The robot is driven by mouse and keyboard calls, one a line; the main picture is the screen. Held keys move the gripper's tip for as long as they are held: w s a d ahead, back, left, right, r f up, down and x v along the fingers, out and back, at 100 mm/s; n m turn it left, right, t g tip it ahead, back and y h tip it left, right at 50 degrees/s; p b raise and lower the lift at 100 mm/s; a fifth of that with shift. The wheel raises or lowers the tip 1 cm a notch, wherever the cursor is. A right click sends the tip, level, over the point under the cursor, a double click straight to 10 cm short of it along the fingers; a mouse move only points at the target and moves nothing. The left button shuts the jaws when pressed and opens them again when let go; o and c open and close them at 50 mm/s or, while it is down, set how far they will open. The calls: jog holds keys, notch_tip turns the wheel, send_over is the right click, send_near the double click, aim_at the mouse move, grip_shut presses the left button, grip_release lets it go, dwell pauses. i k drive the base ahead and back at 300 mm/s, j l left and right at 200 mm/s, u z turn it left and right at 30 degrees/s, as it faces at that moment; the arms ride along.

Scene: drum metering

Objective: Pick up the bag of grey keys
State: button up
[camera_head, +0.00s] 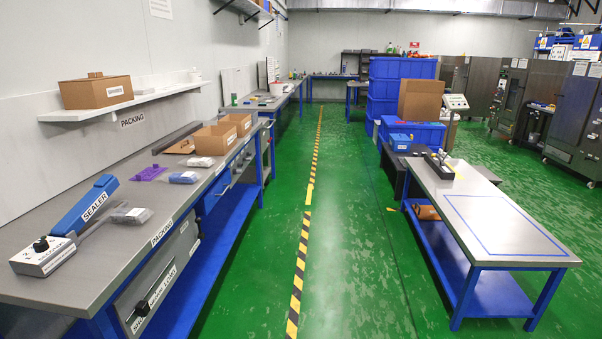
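A clear bag with dark grey contents (131,215) lies on the left workbench (145,243), just right of the blue sealer (88,208). Its contents are too small to make out as keys. A bag with blue contents (184,177) lies farther back on the same bench. A bag with pale, whitish contents (200,162) lies beyond that, near the bench's front edge. My gripper is not in view.
The green aisle (345,240) is clear. A blue-legged table (500,232) stands right.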

aim_at(137, 216)
jog(key=i+z, duration=0.15)
jog(key=i, duration=3.6)
jog(key=i+u, duration=0.25)
jog(key=i, duration=0.2)
jog(key=i+l+u, duration=0.2)
jog(key=i, duration=0.2)
jog(key=i+l+u, duration=0.25)
jog(key=i, duration=0.15)
jog(key=i+l+u, duration=0.2)
jog(key=i, duration=0.2)
jog(key=i+l+u, duration=0.45)
jog(key=u, duration=0.2)
jog(key=i+l+u, duration=0.3)
jog(key=l+u, duration=0.3)
jog(key=i+l+u, duration=0.15)
jog(key=l+u, duration=0.15)
jog(key=l, duration=0.15)
jog(key=l+u, duration=0.55)
jog(key=l, duration=0.65)
jog(key=i, duration=0.05)
